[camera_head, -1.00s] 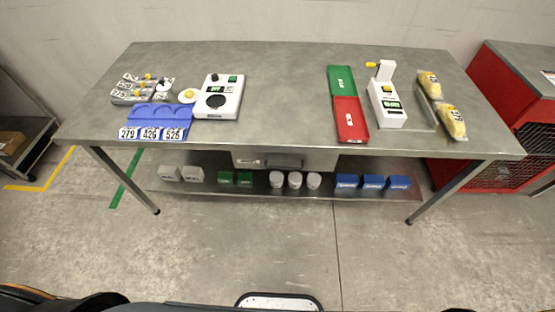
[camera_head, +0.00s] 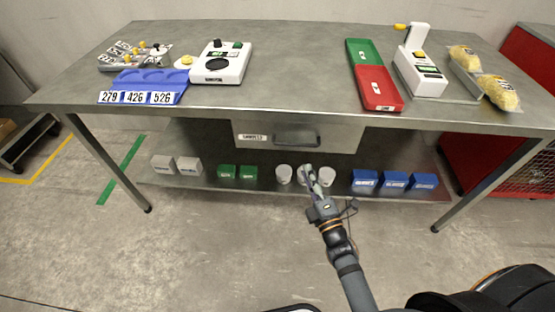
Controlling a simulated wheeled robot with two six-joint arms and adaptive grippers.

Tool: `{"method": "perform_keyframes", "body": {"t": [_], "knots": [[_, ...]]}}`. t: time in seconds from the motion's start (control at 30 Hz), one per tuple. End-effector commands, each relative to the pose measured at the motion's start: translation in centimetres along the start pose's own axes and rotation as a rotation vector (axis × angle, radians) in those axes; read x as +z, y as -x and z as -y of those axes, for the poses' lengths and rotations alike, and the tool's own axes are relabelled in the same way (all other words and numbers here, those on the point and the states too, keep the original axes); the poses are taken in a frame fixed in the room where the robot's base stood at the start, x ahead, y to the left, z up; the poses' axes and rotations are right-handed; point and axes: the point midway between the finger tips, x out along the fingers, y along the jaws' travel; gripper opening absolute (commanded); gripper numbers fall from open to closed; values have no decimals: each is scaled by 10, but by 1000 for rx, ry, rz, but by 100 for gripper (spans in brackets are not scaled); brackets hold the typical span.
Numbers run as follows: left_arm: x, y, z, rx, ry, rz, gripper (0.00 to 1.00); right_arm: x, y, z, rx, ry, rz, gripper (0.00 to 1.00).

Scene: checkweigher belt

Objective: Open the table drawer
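The table drawer (camera_head: 345,139) hangs under the front edge of the metal table (camera_head: 290,42), near its middle. It looks closed. Its grey front carries a white label on the left and a dark handle (camera_head: 297,140) in the middle. My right gripper (camera_head: 312,172) comes up from below and is a little below the handle in the picture, apart from it. It overlaps the white round containers on the lower shelf. Its fingers are too small to show whether they are open or shut. My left gripper is not in view.
The lower shelf (camera_head: 220,186) holds grey, green and blue boxes and white round containers (camera_head: 284,174). On the table top stand a blue tray (camera_head: 150,80), a white scale (camera_head: 221,64), green and red trays (camera_head: 378,90), a white device and yellow packs. The floor in front is clear.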

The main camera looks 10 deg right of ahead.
Motion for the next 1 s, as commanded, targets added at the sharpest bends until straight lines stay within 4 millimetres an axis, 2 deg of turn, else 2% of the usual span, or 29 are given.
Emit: {"method": "perform_keyframes", "body": {"t": [0.17,0.27,0.5,0.7,1.0], "knots": [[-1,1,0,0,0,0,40,0,-3,-10,22,26,-2,21],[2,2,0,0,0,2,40,0,-14,-11,23,23,-1,21],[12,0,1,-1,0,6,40,0,-66,-12,23,20,-1,21],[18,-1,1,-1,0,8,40,0,-97,-11,20,20,-1,21],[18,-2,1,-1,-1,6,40,0,-106,-10,18,20,-1,21]]}}
